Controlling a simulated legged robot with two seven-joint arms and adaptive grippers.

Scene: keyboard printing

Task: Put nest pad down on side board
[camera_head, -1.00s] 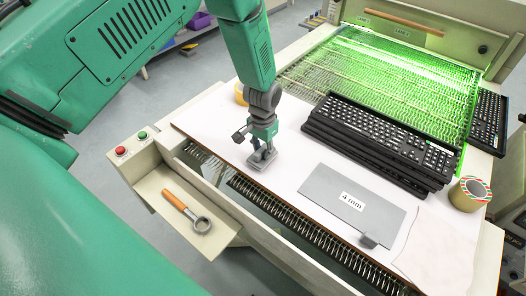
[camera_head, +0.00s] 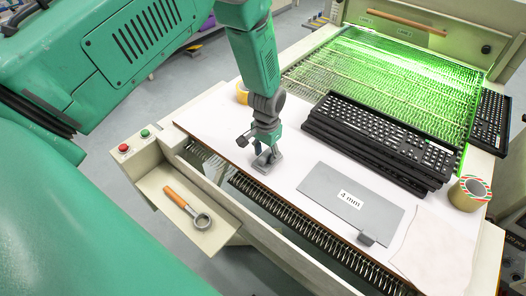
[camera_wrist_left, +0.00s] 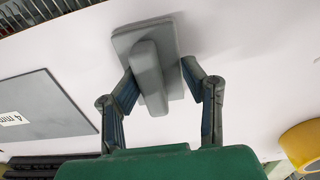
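The nest pad appears to be the small grey plate with a raised grip (camera_head: 268,160), near the front edge of the white side board (camera_head: 222,113). The left wrist view shows the pad (camera_wrist_left: 172,38) tilted in the picture, seemingly flat on or just above the white surface. My left gripper (camera_head: 267,147) is right above it. In the wrist view its two fingers (camera_wrist_left: 158,75) stand apart on either side of the raised grip, with a gap visible on the right side. My right gripper is not in view.
A grey "4 mm" plate (camera_head: 325,185) lies to the right, with stacked black keyboards (camera_head: 380,135) behind. Tape rolls stand at the right (camera_head: 468,194) and behind my gripper (camera_head: 242,93). A side tray (camera_head: 160,182) holds a wooden-handled tool (camera_head: 187,208).

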